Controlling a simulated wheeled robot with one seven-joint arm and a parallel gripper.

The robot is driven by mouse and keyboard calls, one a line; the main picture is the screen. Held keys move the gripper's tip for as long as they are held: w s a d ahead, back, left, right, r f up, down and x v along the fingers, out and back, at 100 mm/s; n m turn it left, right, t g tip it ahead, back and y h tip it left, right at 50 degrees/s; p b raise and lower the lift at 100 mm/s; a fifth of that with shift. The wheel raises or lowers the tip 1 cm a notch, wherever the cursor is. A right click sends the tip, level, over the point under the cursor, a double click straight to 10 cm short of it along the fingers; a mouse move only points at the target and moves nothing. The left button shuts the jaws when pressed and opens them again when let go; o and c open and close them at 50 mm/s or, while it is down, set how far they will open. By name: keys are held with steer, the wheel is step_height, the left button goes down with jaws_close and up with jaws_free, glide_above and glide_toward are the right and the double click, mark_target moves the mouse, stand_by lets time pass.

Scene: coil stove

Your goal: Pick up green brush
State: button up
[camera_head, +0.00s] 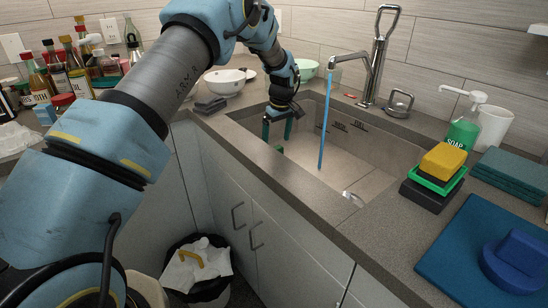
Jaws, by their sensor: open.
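My gripper (277,128) hangs over the left end of the sink, pointing down, with its two dark teal fingers apart and nothing seen between them. A small green piece (279,149) shows just below the fingers, inside the sink near its front left edge. It may be part of the green brush; the counter's front edge seems to hide the rest, so I cannot tell its full shape. It looks apart from the fingertips.
A blue stream (324,120) falls from the tap (350,58) into the sink (345,150), right of my gripper. A yellow sponge (443,160) on a green holder and a soap bottle (465,125) stand at the right. A white bowl (225,82) stands behind left.

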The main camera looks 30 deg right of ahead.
mark_target(276, 148)
steer(key=shift+w+f+p, duration=0.15)
steer(key=shift+f+p, duration=0.5)
steer(key=shift+f, duration=0.8)
steer(key=shift+w+f+p, duration=0.15)
steer(key=shift+f+p, duration=0.45)
steer(key=shift+f, duration=0.8)
steer(key=c, duration=1.3)
steer(key=shift+r, duration=0.1)
steer(key=shift+c, duration=0.2)
step_height(276, 148, up, 10)
steer(key=b, duration=0.3)
steer(key=shift+a, duration=0.1)
